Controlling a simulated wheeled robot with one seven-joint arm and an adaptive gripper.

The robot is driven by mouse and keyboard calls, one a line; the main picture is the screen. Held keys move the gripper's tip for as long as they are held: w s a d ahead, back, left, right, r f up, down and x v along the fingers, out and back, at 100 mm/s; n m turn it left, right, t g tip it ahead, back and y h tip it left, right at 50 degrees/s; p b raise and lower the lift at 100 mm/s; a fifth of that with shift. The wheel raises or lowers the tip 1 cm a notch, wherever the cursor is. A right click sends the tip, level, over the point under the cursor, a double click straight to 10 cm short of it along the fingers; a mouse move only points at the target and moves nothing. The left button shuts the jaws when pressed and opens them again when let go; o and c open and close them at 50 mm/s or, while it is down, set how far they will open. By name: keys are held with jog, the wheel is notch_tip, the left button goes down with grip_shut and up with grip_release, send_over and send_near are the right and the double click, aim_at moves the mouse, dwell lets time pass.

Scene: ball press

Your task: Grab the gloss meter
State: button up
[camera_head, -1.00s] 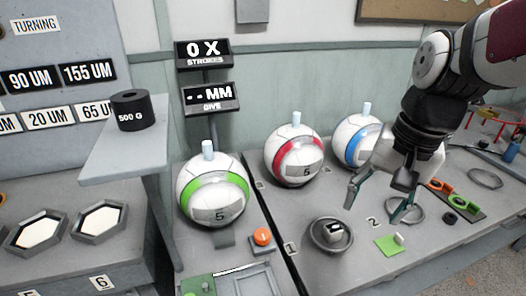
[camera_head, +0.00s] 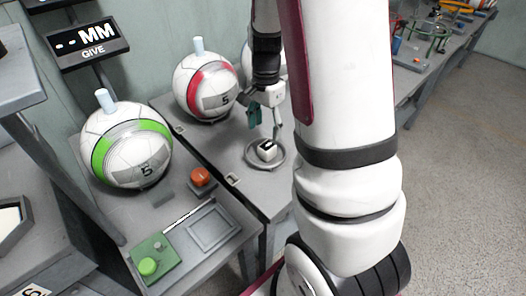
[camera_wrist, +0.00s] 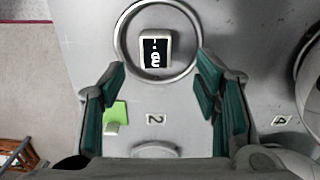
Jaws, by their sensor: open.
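A small white block with a black display, which looks like the gloss meter (camera_head: 267,150), sits inside a round grey ring (camera_head: 281,163) on the bench. In the wrist view the gloss meter (camera_wrist: 155,48) lies inside the ring (camera_wrist: 121,48), ahead of my fingers, its display facing up. My gripper (camera_head: 265,118) hangs just above and behind it in the head view. In the wrist view my gripper (camera_wrist: 160,75) is open and empty, with teal pads wide apart. The gloss meter lies between the finger lines but beyond the tips. My arm hides part of the bench.
Balls with green (camera_head: 130,145) and red (camera_head: 205,85) bands stand left of the ring; another is partly hidden. An orange button (camera_head: 201,176) and a green pad (camera_head: 153,258) are on the near bench. Another green pad (camera_wrist: 116,115) lies beside the left finger.

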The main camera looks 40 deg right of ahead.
aim_at(267, 145)
jog(key=f, duration=0.3)
jog(key=f+b, duration=0.1)
jog(key=f, duration=0.1)
jog(key=f+b, duration=0.1)
jog(key=f, duration=0.2)
jog(key=shift+s+d+f, duration=0.1)
jog(key=shift+s+f, duration=0.2)
jog(key=c, duration=1.3)
